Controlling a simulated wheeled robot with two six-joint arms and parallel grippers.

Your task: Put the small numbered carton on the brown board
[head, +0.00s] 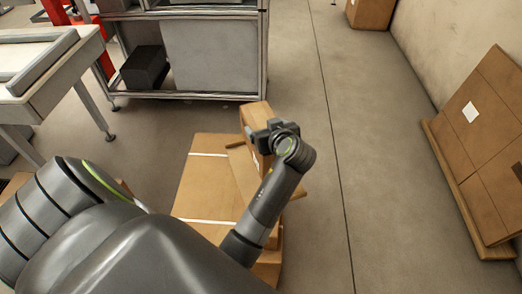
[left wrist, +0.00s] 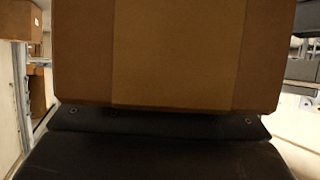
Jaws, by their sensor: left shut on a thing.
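My left gripper (head: 262,130) reaches out over the brown cardboard surface in front of me and is shut on a brown carton (head: 256,112). In the left wrist view the carton (left wrist: 180,55) fills the upper middle, with a lighter tape band down its face, right at the dark gripper. No number shows on its visible sides. Below it in the head view lies a flat brown surface (head: 203,178) with white strips; I cannot tell whether this is the brown board. Whether the carton touches it is hidden by my arm. My right gripper is out of view.
A metal shelf unit (head: 210,55) with a dark box (head: 145,68) stands at the back. A white table (head: 50,75) is at the left. The grey floor between is clear.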

